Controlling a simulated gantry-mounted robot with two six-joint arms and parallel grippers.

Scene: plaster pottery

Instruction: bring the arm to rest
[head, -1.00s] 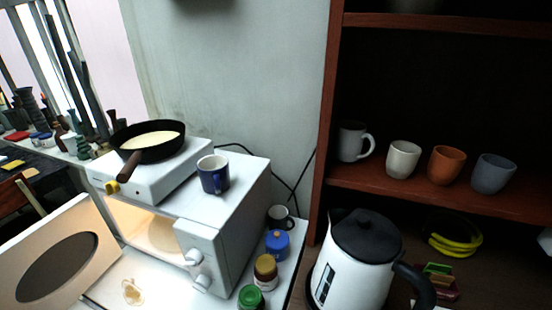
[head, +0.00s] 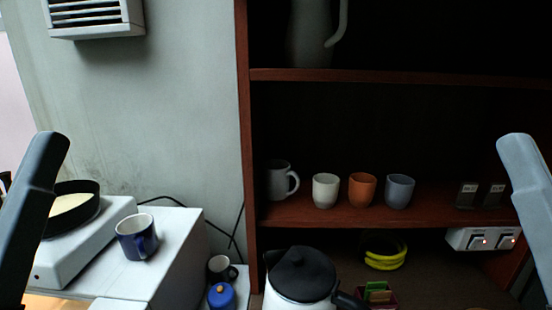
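One of my arm links rises along the left edge of the head view, dark and tilted, in front of the frying pan (head: 75,207). A paler link of mine rises along the right edge, in front of the shelf unit's right side. Neither gripper shows, so I cannot see their fingers or anything in them. Neither visible link appears to hold any object.
A blue-and-white mug (head: 136,238) stands on the white oven (head: 180,240). A black-lidded kettle (head: 300,278) stands at the bottom centre. The brown shelf (head: 330,210) bears several cups. A switched socket strip (head: 483,239) is at right.

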